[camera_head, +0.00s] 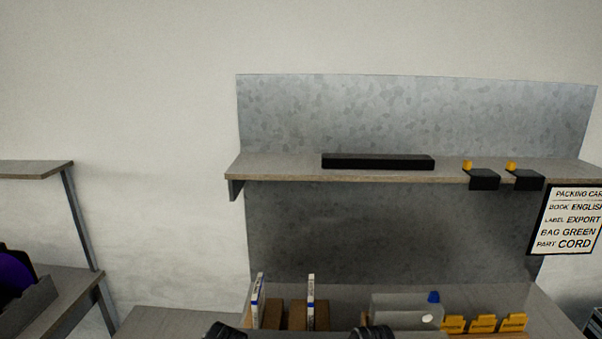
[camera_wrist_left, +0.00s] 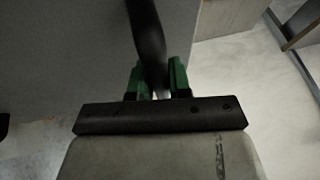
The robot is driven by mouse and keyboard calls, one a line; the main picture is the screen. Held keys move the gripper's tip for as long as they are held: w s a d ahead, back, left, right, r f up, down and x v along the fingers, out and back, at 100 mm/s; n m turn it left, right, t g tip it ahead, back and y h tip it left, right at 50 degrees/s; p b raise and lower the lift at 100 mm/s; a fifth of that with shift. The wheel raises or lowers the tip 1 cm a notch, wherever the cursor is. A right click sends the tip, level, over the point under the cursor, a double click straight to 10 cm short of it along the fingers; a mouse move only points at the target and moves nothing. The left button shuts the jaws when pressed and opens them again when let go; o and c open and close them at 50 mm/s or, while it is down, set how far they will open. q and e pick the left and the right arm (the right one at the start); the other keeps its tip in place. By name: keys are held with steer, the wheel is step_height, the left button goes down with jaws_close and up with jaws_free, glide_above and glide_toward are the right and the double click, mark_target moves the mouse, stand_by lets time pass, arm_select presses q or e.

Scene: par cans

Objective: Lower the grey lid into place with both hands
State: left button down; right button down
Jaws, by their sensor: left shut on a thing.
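In the left wrist view, my left gripper (camera_wrist_left: 156,80) has green fingers close on both sides of a black, curved, handle-like bar (camera_wrist_left: 148,35). It is shut on this bar. A broad flat grey surface (camera_wrist_left: 65,50) lies behind the bar and fills the upper left. It may be the grey lid, but its edges are mostly cut off and I cannot tell for sure. No lid can be made out in the head view. My left fingers do not show there, and my right gripper is not seen. Where the lid would sit is hidden.
A wall shelf (camera_head: 290,173) carries a black bar (camera_head: 378,162). A packing card (camera_head: 567,219) hangs at the right. Below stand white-blue upright items (camera_head: 311,300), a pale grey box (camera_head: 395,311) and yellow tabs (camera_head: 483,323). Another table (camera_head: 60,300) is at the left. Pale floor (camera_wrist_left: 250,85) shows below.

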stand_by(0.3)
arm_select(q)
steer(key=c, duration=1)
jaws_free()
steer(key=shift+f, duration=0.1)
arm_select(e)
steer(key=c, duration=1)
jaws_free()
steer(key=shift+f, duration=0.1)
arm_select(q)
steer(key=shift+r, duration=0.2)
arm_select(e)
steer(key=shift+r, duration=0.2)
arm_select(q)
steer(key=shift+r+p, duration=2.05)
steer(key=shift+p, duration=0.2)
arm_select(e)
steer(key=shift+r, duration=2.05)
arm_select(q)
steer(key=shift+r, duration=0.9)
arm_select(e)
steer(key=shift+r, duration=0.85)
